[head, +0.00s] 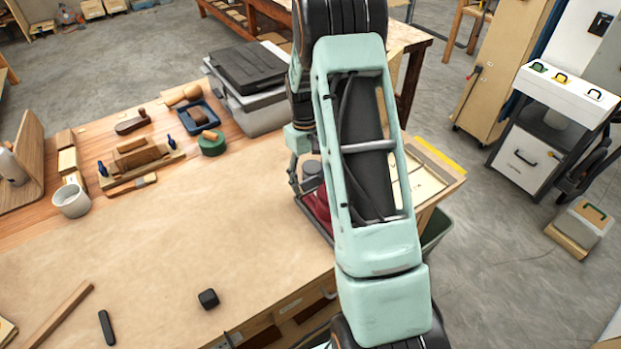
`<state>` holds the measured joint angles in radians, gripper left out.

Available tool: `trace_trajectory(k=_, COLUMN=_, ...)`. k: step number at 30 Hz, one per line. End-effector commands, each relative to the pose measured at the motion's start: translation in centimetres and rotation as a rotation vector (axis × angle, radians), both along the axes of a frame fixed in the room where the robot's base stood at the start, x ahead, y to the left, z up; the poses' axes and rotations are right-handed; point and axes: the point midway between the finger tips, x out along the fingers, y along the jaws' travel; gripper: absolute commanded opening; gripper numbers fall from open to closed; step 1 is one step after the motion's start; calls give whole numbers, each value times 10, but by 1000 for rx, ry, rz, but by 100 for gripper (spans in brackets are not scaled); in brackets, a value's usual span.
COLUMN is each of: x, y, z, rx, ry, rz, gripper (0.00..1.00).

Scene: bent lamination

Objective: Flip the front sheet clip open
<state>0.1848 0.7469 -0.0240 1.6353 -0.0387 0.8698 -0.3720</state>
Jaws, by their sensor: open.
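I cannot make out the front sheet clip in the head view; my arm covers much of the bench's right end. My gripper (303,184) is partly visible at the left edge of my arm, low over that end, and its jaws are open. A dark red object (317,209) shows just below it, mostly hidden by my arm. Whether the gripper touches anything there cannot be told.
The wooden bench (180,235) has a wide clear middle. A small black block (208,298) lies near the front. A white cabinet (525,160) stands at right.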

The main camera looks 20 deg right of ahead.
Motion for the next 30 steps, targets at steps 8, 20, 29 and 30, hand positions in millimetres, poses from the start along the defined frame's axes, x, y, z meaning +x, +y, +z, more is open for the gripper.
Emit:
trace_trajectory(k=8, x=6, y=1, z=38, rx=-1, ry=-6, rz=0, gripper=61)
trace_trajectory(k=20, x=14, y=3, z=110, rx=-1, ry=-2, rz=0, gripper=61)
trace_trajectory(k=29, x=14, y=3, z=119, rx=0, ry=0, rz=0, gripper=61)
trace_trajectory(k=30, x=14, y=3, z=119, rx=0, ry=0, rz=0, gripper=61)
